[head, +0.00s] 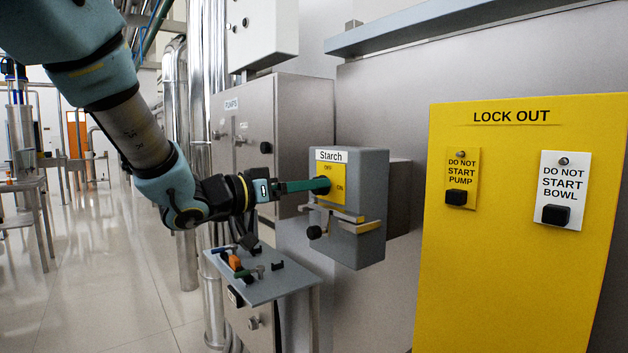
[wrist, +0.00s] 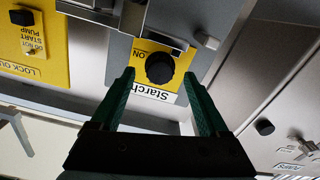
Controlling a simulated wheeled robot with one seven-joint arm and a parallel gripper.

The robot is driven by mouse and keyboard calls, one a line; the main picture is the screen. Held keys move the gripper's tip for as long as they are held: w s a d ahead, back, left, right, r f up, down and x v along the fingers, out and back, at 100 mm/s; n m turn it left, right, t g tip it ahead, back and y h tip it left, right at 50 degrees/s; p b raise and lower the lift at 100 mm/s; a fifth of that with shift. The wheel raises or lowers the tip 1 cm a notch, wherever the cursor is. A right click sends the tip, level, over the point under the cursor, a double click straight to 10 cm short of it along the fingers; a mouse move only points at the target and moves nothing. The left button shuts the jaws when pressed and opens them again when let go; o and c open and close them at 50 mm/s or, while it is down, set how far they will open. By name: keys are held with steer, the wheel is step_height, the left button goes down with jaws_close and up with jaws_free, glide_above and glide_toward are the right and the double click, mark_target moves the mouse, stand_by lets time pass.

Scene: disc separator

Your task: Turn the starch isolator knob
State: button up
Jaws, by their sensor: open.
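The starch isolator is a grey box (head: 362,205) with a white "Starch" label and a yellow OFF/ON plate (head: 341,172), on the wall in the middle of the head view. Its round black knob (wrist: 160,68) shows in the wrist view, where the picture is upside down. My gripper (head: 322,186) has green fingers and reaches the plate from the left. In the wrist view, my gripper (wrist: 159,76) is open, with one fingertip on each side of the knob and gaps visible. The fingers mostly hide the knob in the head view. Which way the knob points is unclear.
A metal latch bar with a black knob (head: 314,232) juts out below the plate. A small grey shelf (head: 262,285) with tools is below my gripper. A yellow lock-out board (head: 520,260) with two tags stands right. Steel pipes (head: 184,180) rise behind my arm.

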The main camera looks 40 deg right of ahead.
steer(key=shift+s+d, duration=0.1)
steer(key=shift+d, duration=1)
jaws_close()
